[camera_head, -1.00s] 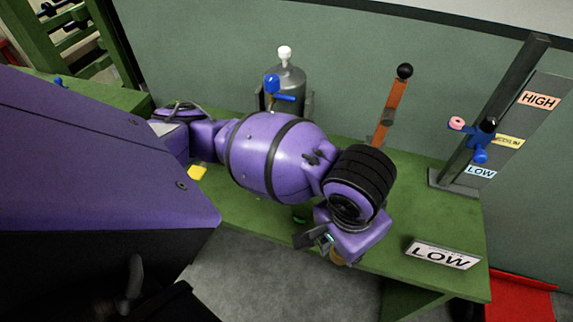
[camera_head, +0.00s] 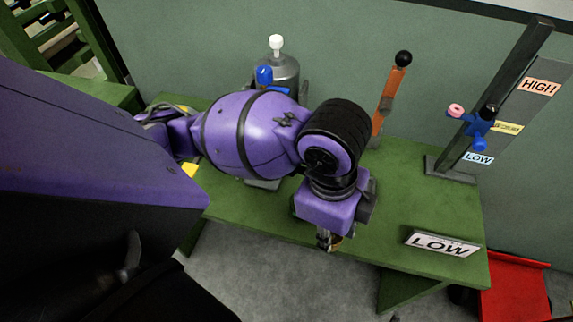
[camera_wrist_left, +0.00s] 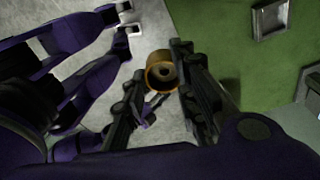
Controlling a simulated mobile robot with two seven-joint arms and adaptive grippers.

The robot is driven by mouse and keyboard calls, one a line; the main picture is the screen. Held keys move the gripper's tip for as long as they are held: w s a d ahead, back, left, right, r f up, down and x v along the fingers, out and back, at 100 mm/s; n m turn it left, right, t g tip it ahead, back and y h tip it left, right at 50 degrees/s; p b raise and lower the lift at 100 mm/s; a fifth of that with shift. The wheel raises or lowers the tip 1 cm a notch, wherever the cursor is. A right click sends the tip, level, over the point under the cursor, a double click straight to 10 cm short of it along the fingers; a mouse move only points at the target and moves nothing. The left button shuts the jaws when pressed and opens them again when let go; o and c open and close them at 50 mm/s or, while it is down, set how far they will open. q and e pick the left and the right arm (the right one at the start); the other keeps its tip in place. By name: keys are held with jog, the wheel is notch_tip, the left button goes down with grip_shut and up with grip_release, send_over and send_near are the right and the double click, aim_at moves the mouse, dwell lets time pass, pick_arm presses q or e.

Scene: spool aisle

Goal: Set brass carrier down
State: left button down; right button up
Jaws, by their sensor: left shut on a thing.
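In the head view the gripper (camera_head: 328,240) points down at the front edge of the green bench (camera_head: 430,205), and a small part of the carrier (camera_head: 336,243) shows below the purple wrist. In the left wrist view grey floor lies behind the carrier, with the green bench top to its right. My right gripper cannot be made out.
A white LOW sign (camera_head: 441,244) stands on the bench to the right. Behind are an orange lever (camera_head: 388,102), a grey cylinder (camera_head: 280,70) and a post (camera_head: 497,100) with a blue slider near the LOW label. A red object (camera_head: 516,288) is at lower right.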

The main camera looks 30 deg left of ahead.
pick_arm(q)
jog(key=shift+w+a+f+b, duration=0.3)
jog(key=shift+w+f+b, duration=0.1)
jog(key=shift+w, duration=0.15)
jog(key=shift+w+a+f+b, duration=0.25)
jog(key=shift+w+a+b, duration=0.05)
jog(key=shift+w, duration=0.2)
jog(key=w+a+f+b, duration=0.1)
jog(key=w+f, duration=0.1)
jog(key=w, duration=0.1)
jog(key=w+a+f+b, duration=0.2)
jog(key=w+f, duration=0.1)
jog(key=w+a+f+b, duration=0.1)
jog(key=w+f, duration=0.1)
jog(key=w, duration=0.1)
jog(key=shift+w+a+f, duration=0.5)
jog(key=shift+w+f, duration=0.05)
jog(key=shift+f, duration=0.05)
jog(key=f, duration=0.1)
jog(key=f+b, duration=0.1)
jog(key=f, duration=0.1)
jog(key=shift+w+a+f, duration=0.1)
jog(key=shift+w+f, duration=0.1)
jog(key=shift+f, duration=0.1)
pick_arm(e)
jog(key=s+d+f, duration=0.2)
jog(key=s+f, duration=0.1)
jog(key=f, duration=0.3)
jog(key=shift+f+g, duration=0.15)
jog(key=shift+g, duration=0.25)
